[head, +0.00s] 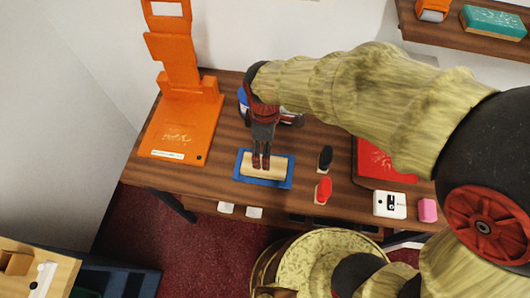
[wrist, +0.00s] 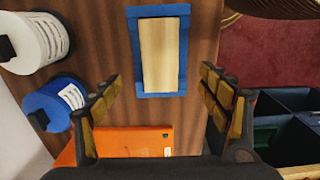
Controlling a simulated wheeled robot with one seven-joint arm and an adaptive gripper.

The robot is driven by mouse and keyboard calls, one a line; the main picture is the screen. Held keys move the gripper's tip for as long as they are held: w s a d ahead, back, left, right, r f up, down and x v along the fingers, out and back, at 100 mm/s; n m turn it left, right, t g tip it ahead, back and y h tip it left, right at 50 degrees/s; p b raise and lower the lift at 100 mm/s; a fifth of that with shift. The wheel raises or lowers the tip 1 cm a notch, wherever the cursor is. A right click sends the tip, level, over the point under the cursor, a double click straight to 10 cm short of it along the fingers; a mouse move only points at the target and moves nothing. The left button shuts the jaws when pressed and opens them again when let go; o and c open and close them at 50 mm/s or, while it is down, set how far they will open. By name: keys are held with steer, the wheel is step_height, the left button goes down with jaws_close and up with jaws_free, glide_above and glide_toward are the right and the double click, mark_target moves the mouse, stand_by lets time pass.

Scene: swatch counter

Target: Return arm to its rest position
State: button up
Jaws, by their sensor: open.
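My gripper (head: 261,163) points down from my arm over the counter (head: 220,135). In the wrist view my gripper (wrist: 162,95) has its two padded fingers wide apart, with nothing between them. A pale wooden block (head: 265,171) lies on a blue rectangle (head: 240,168) on the counter. In the head view the fingertips overlap the block; the gap between them cannot be judged there. In the wrist view the block (wrist: 159,55) lies ahead of the fingertips, framed by the blue border (wrist: 160,10).
An orange stand (head: 170,130) is at the counter's left. White and blue spools (wrist: 50,105) are beside the gripper. Black and red oval-topped pieces (head: 323,190), a red panel (head: 375,165), a white box (head: 389,204) and a pink block (head: 428,210) are right. A shelf (head: 460,37) is above.

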steer(key=shift+r, duration=0.5)
steer(key=s+d+r+m+t, duration=0.2)
steer(key=s+d+r+m, duration=0.1)
steer(key=d+r+m, duration=0.5)
steer(key=s+d+r+m+t, duration=0.3)
steer(key=d+r+m, duration=0.6)
steer(key=d, duration=0.5)
steer(key=shift+s+d+t, duration=0.25)
steer(key=shift+s+t, duration=0.05)
steer(key=shift+s, duration=0.45)
